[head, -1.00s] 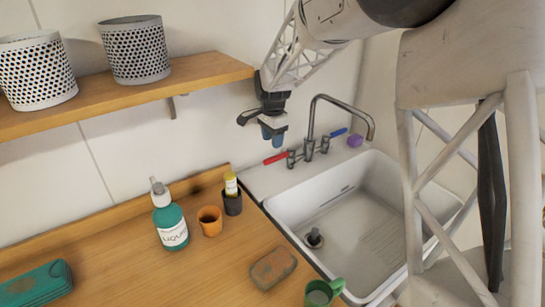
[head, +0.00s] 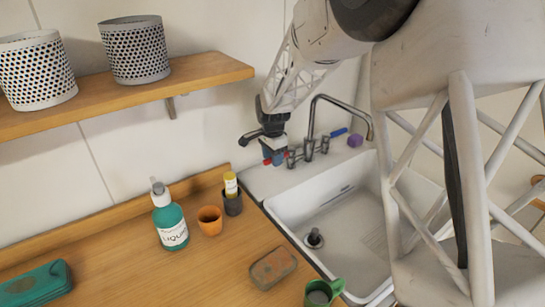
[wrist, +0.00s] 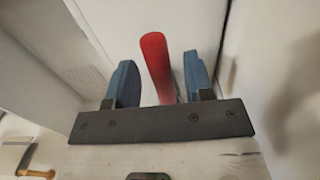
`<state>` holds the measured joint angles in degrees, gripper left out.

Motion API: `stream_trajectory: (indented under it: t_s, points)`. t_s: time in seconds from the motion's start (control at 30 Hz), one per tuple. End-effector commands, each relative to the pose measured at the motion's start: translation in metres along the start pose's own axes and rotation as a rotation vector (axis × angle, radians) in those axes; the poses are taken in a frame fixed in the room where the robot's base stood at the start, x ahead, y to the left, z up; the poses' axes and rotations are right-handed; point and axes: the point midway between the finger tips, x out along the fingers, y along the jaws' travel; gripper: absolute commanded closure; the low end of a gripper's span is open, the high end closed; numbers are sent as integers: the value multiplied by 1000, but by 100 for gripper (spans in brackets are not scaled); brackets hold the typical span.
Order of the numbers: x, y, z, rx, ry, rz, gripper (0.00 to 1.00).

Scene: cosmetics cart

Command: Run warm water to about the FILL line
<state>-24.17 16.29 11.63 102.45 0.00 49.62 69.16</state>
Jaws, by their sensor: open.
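The sink (head: 348,222) is white and its basin shows no clear water. A dark round piece (head: 314,238) sits at the drain. The grey faucet (head: 311,118) arches over the basin, with a red lever (wrist: 154,62) on its left and a blue lever (head: 338,132) on its right. My gripper (wrist: 160,66) is open, its blue fingers on either side of the red lever with gaps on both sides. In the head view my gripper (head: 272,159) hides most of that lever. I cannot make out a FILL line.
A green mug (head: 322,293) and a brown sponge-like block (head: 273,268) stand on the counter left of the sink. A teal bottle (head: 170,222), an orange cup (head: 210,220) and a dark cup (head: 233,204) are farther back. A purple block (head: 355,140) lies behind the sink.

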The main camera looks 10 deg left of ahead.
Motion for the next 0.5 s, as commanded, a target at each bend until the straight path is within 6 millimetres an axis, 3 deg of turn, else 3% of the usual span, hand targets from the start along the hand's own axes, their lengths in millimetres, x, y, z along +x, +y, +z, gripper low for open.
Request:
stream_trajectory:
  t_s: [0.1, 0.4, 0.5]
  points:
    - [0, 0, 0, 0, 0, 0, 55]
    - [0, 0, 0, 0, 0, 0, 100]
    - [0, 0, 0, 0, 0, 0, 100]
